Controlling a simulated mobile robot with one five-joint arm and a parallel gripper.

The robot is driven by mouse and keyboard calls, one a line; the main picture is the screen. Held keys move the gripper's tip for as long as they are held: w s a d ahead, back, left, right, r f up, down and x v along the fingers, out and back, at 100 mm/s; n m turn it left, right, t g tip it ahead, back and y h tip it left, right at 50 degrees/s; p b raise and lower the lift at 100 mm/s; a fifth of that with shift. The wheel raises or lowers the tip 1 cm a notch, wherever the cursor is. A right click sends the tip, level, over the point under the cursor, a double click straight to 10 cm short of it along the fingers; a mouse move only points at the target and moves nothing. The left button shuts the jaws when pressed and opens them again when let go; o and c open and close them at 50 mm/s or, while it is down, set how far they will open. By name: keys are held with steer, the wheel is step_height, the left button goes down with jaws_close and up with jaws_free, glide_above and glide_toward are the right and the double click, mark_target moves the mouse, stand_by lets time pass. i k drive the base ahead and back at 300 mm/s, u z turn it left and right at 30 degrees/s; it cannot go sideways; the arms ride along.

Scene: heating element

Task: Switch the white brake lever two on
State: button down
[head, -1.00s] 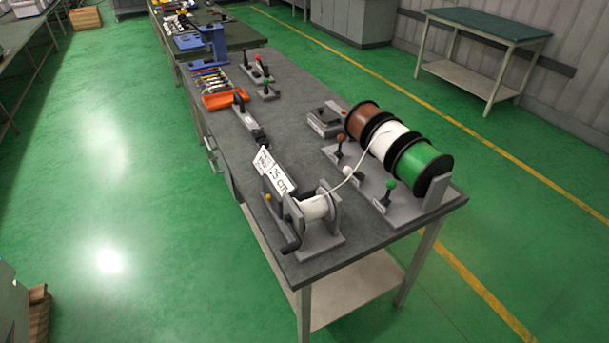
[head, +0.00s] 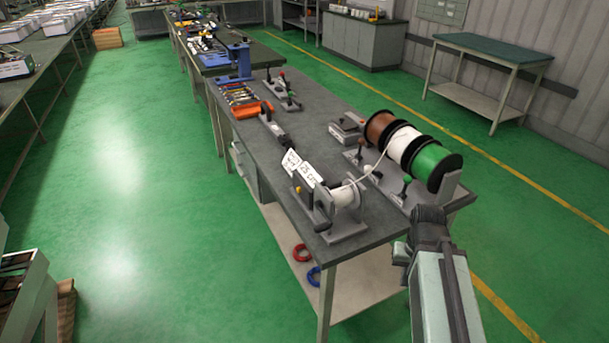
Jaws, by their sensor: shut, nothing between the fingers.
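The spool rack stands on the near right of the workbench, with a brown spool (head: 379,127), a white spool (head: 401,142) and a green spool (head: 432,160). Small levers stand in front of them. The white-knobbed lever (head: 368,169) is in front of the white spool, partly behind the white strand. It is too small to tell its tilt. A lever (head: 405,183) by the green spool also shows. My arm rises at the lower right, short of the rack's near end. I cannot make out my gripper's fingers in the head view.
A winder (head: 342,195) with white strand and a "25 cm" sign (head: 305,172) stand on the bench's left near end. An orange tray (head: 247,109) and tools lie farther back. Red and blue rings (head: 301,252) lie on the lower shelf.

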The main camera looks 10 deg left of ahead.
mark_target(368, 167)
steer(key=u, duration=1.75)
steer(key=i, duration=0.65)
steer(key=u, duration=0.05)
